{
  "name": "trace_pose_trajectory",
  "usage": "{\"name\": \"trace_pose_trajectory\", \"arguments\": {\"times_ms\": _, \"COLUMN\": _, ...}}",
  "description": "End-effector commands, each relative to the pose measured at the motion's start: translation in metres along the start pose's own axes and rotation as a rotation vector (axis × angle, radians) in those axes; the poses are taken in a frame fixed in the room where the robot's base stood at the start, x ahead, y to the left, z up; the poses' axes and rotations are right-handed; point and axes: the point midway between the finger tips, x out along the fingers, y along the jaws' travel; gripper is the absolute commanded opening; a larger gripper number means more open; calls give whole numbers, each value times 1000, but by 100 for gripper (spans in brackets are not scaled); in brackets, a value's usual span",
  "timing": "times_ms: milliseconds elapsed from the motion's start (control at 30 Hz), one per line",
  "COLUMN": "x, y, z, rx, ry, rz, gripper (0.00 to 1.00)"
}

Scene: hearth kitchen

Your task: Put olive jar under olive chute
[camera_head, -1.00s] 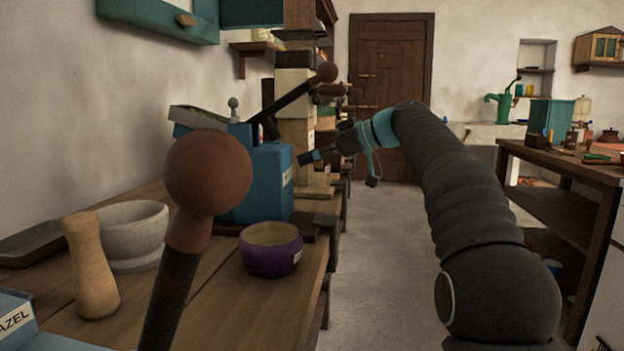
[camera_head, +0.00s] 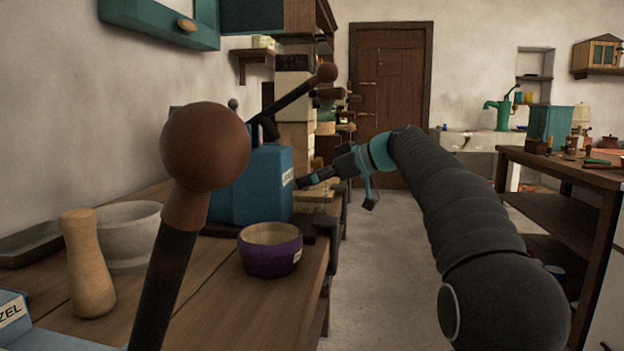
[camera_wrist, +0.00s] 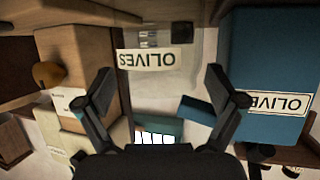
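My gripper (camera_head: 314,180) is at the right of a blue box-like body (camera_head: 250,187) on the left counter. Beyond the fingers a pale label reading OLIVES (camera_wrist: 160,60), upside down, is on a greyish surface. A blue block (camera_wrist: 268,60) at the right carries a second upside-down OLIVES label (camera_wrist: 278,102). I cannot tell which labelled thing is the jar or the chute.
A purple bowl-like pot (camera_head: 270,258) with a small unreadable label stands near the counter edge. A stone mortar (camera_head: 125,240) and wooden pestle (camera_head: 85,262) stand left. A ball-topped lever (camera_head: 205,147) crosses the foreground. The floor aisle (camera_head: 375,270) is clear.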

Motion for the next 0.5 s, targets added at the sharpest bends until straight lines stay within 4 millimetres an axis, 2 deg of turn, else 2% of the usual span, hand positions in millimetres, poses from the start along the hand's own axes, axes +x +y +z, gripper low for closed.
{"name": "trace_pose_trajectory", "arguments": {"times_ms": 367, "x": -1, "y": 0, "z": -3, "rx": 0, "ry": 0, "rz": 0, "gripper": 100}}
{"name": "trace_pose_trajectory", "arguments": {"times_ms": 500, "x": -13, "y": 1, "z": -3, "rx": 0, "ry": 0, "rz": 2, "gripper": 100}}
